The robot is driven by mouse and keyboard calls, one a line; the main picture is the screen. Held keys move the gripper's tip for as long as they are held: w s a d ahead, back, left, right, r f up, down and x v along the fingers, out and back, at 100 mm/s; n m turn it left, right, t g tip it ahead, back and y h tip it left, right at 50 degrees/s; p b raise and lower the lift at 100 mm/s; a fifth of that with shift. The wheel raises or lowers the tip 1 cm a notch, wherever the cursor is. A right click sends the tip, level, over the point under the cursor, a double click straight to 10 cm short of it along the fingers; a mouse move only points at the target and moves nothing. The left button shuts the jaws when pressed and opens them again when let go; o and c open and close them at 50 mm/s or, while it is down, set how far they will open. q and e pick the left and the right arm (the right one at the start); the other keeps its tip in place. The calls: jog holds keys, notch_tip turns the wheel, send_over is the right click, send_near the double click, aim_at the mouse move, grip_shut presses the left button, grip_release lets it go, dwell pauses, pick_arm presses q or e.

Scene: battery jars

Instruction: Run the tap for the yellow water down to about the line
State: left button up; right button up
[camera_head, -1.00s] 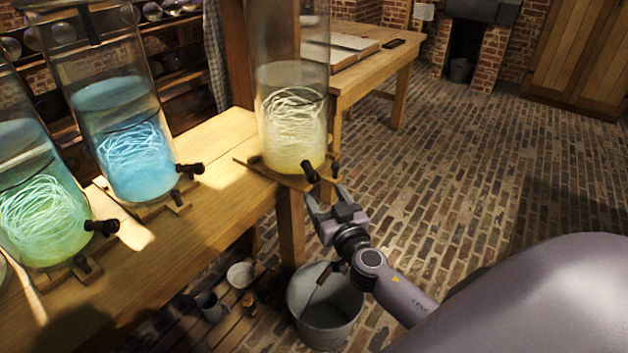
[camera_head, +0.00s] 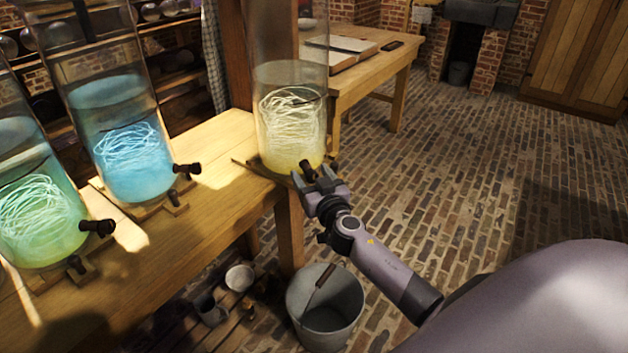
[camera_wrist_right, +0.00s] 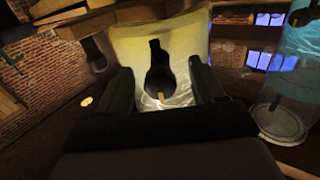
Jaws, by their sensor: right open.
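The jar of yellow water (camera_head: 292,125) stands at the right end of the wooden bench, with pale strands inside it. It also shows in the right wrist view (camera_wrist_right: 140,45). Its dark tap (camera_head: 307,169) sticks out low on the front. My right gripper (camera_head: 313,178) is open at this tap. In the right wrist view the tap (camera_wrist_right: 160,70) sits between the two fingers of my right gripper (camera_wrist_right: 165,85), and I cannot tell whether they touch it. My left gripper is not in view.
A metal bucket (camera_head: 325,308) stands on the brick floor below the yellow jar. A blue jar (camera_head: 130,150) and a green jar (camera_head: 38,210) stand further left on the bench (camera_head: 222,150). A table (camera_head: 375,70) is behind. The floor at right is clear.

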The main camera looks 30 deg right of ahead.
jog(key=c, duration=1.2)
jog(key=n, duration=0.7)
jog(key=shift+n, duration=1.1)
